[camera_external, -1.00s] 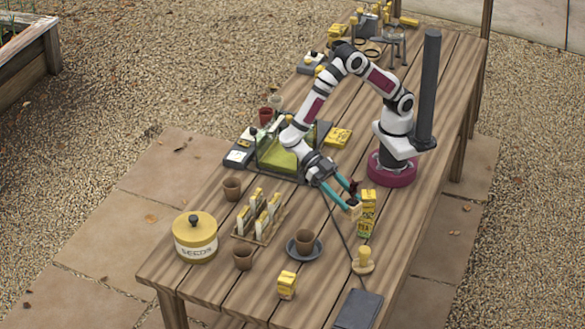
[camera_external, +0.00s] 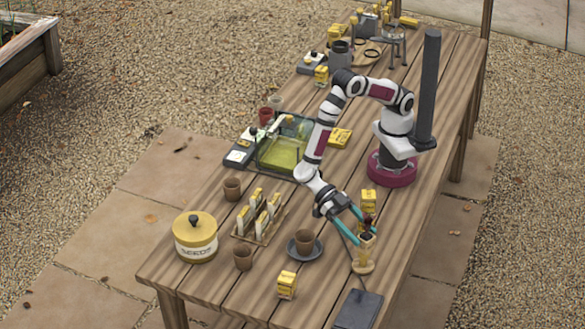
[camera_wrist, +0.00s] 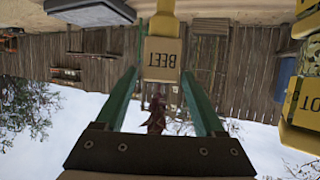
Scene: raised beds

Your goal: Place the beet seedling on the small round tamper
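The beet seedling (camera_external: 367,239) is a small tan block with dark red leaves. My gripper (camera_external: 367,237) is shut on it, with a teal finger on either side. In the wrist view the block (camera_wrist: 161,60), lettered BEET, sits between the fingertips with its red leaves (camera_wrist: 156,112) toward the palm.
A yellow seed packet (camera_external: 369,200) stands just behind the gripper. A packet rack (camera_external: 258,228) stands further left.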

